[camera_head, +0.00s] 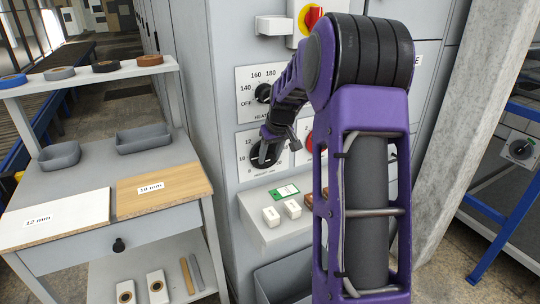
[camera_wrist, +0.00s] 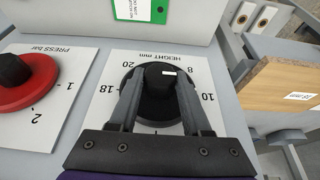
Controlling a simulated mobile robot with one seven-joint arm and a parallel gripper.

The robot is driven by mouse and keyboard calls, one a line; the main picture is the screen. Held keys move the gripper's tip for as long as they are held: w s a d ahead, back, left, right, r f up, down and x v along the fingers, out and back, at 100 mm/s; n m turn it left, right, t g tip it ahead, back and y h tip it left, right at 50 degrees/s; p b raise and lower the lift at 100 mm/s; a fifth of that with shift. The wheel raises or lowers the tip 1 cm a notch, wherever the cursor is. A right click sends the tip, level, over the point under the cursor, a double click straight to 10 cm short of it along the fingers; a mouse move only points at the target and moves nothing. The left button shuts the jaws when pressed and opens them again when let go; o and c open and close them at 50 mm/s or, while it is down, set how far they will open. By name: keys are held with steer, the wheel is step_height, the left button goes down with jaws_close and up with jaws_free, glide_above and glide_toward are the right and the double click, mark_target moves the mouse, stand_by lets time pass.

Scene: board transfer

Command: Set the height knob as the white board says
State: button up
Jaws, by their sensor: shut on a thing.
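The height knob (camera_wrist: 160,90) is black and round, on a white dial plate (camera_wrist: 107,112) marked "HEIGHT mm". The plate is upside down in the wrist view, with 8, 10, 18 and 20 readable. A short white mark on the knob lies on the side towards 8; its exact setting is hard to tell. My gripper (camera_wrist: 160,95) is shut on the knob, one finger on each side. In the head view my gripper (camera_head: 266,152) is at the dial and partly hides it. The white board (camera_head: 55,222) lies on the left bench, labelled "12 mm".
A wooden board (camera_head: 165,185) with its own label lies beside the white one. A red press bar knob (camera_wrist: 25,82) is next to the height dial. A small shelf (camera_head: 262,228) with a green tag (camera_head: 285,191) and white blocks juts out below the panel.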

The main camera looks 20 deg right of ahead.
jaws_close()
steer(key=y+p, duration=0.2)
steer(key=y, duration=0.1)
steer(key=shift+d+m, duration=0.35)
steer(key=shift+m, duration=0.05)
steer(key=y, duration=0.2)
steer(key=m+y+p, duration=0.1)
steer(key=y, duration=0.2)
steer(key=shift+d+f, duration=0.2)
steer(key=o, duration=0.9)
jaws_free()
